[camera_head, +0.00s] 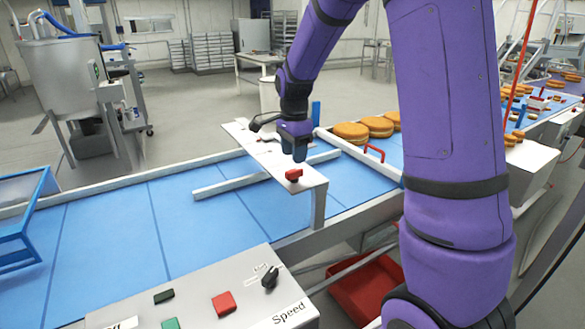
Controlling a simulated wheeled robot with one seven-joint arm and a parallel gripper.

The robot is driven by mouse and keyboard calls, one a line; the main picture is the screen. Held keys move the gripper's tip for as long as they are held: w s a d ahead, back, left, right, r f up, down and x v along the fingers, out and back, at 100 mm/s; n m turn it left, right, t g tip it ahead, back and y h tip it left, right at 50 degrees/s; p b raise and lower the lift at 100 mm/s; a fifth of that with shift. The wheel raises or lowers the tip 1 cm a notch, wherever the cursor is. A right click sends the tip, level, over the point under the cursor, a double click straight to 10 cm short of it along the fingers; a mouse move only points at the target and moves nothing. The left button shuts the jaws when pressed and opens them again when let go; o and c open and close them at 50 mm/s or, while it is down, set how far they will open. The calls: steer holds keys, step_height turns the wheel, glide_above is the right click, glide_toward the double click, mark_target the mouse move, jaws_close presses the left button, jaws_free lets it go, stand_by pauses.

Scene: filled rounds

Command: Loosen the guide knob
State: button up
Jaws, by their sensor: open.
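A small red knob (293,175) sits on the white bridge plate (312,183) over the blue conveyor, near the plate's front end. It is the likely guide knob. My gripper (299,153) points down above the plate, just behind and above the red knob, apparently apart from it. Its jaws are open and nothing shows between them. A pale guide rail (222,186) runs beneath the plate along the belt. The gripper hides part of the plate, where a small dark item shows only partly.
A control box (196,301) with a black Speed knob (270,277) stands in front. Round filled buns (351,132) lie on the belt beyond the plate, near a red handle (375,153). A red crate (362,290) sits below. The blue belt (110,235) at left is clear.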

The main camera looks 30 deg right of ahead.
mark_target(294, 170)
steer(key=shift+f, duration=2.5)
jaws_close()
